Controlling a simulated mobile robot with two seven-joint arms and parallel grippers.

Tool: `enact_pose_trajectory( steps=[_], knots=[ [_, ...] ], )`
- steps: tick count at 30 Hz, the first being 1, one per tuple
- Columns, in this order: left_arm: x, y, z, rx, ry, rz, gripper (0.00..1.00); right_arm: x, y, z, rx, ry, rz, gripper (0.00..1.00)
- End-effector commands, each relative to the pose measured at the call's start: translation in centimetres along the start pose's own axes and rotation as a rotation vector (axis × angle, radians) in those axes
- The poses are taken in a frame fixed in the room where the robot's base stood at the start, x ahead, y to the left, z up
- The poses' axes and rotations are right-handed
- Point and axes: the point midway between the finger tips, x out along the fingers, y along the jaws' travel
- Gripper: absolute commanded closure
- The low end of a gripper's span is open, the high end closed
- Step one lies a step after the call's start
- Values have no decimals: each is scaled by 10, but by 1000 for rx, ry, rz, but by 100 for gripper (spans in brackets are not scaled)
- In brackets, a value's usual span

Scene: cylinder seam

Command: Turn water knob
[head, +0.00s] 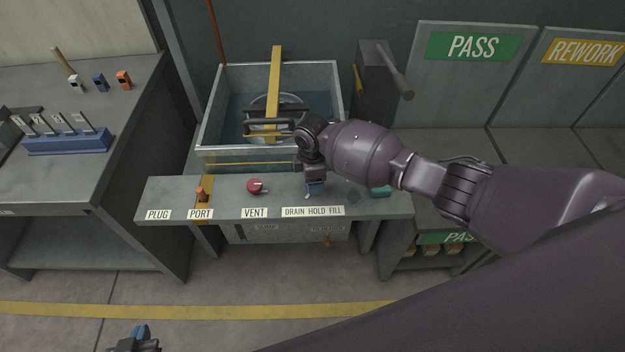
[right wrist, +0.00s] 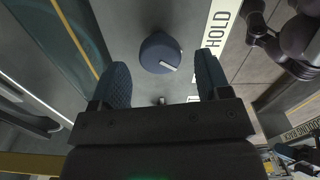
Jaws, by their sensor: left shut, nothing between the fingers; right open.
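The water knob (right wrist: 160,53) is round and dark blue with a white pointer mark, seen in the right wrist view beside the HOLD label (right wrist: 218,30). The mark points toward the lower right of that view. My right gripper (right wrist: 162,64) is open, one blue finger on each side of the knob, and I see no contact. In the head view my right gripper (head: 314,190) is over the panel (head: 360,211) behind the DRAIN HOLD FILL label (head: 312,211) and mostly hides the knob. My left gripper (head: 138,340) is shut and empty at the bottom left, away from the panel.
A red vent knob (head: 255,186) and an orange plug (head: 200,195) stand left on the panel. A water tank (head: 210,131) stands behind. A workbench (head: 115,165) is at the left, with clear floor in front.

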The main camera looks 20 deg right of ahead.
Motion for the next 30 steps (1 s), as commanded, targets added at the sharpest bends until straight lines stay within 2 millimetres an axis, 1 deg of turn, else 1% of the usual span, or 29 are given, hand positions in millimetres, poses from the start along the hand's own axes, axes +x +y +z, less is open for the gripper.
enact_pose_trajectory(
  steps=[1, 3, 9, 12, 18, 30],
  knots=[
    [-2, -1, -5, 0, 4, -1, 100, -14, 1, 0, -1, 1, 5, 30],
    [-4, -1, -8, 0, 6, -1, 100, -27, 1, 0, -2, 2, 5, 30],
    [-7, -2, -16, 0, 13, -1, 100, -61, 0, 0, -1, 2, 3, 30],
    [-8, -2, -18, 0, 16, -1, 100, -73, 0, 0, -2, 2, 2, 30],
    [-7, -2, -21, 1, 20, -1, 100, -84, 0, 0, 0, 1, 1, 30],
    [-6, -2, -23, 2, 24, 0, 100, -85, 0, 0, 0, 1, 0, 30]
  ],
)
